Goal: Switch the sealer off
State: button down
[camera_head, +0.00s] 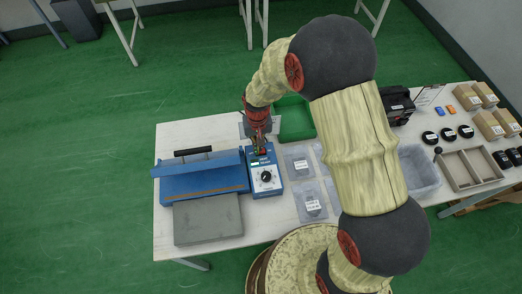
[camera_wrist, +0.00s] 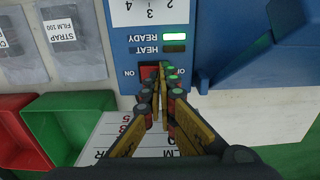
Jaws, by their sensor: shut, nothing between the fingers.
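The blue sealer (camera_head: 200,180) stands on the table, with its control box (camera_head: 266,176) and black dial at its right. In the wrist view the control panel (camera_wrist: 125,50) appears upside down. The READY lamp (camera_wrist: 174,37) glows green and the HEAT lamp (camera_wrist: 174,49) is dark. A red switch (camera_wrist: 148,72) sits between the ON label and a partly covered OFF label. My gripper (camera_wrist: 161,72) is shut and empty, its tips over the switch and hiding part of it. I cannot tell whether they touch. In the head view my gripper (camera_head: 262,150) is at the box's far end.
A grey block (camera_head: 208,220) lies in front of the sealer. Film packets (camera_head: 310,202) lie right of the control box. A green bin (camera_wrist: 70,120) and a red bin (camera_wrist: 18,135) are close to my gripper. A clear tray (camera_head: 418,172) and cardboard boxes (camera_head: 490,126) stand farther right.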

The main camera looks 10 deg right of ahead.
jog(key=shift+f, duration=0.5)
jog(key=shift+r+p, duration=2.2)
jog(key=shift+r, duration=1.4)
jog(key=s+d+r+t+b, duration=0.2)
jog(key=s+d+r, duration=0.3)
jog(key=s+r, duration=0.5)
jog(key=s+d+r+t+b, duration=0.3)
jog(key=s+r, duration=0.8)
jog(key=r, duration=0.4)
jog(key=shift+s+d+r+t+b, duration=0.3)
jog(key=shift+d+b, duration=0.6)
jog(key=shift+d, duration=0.2)
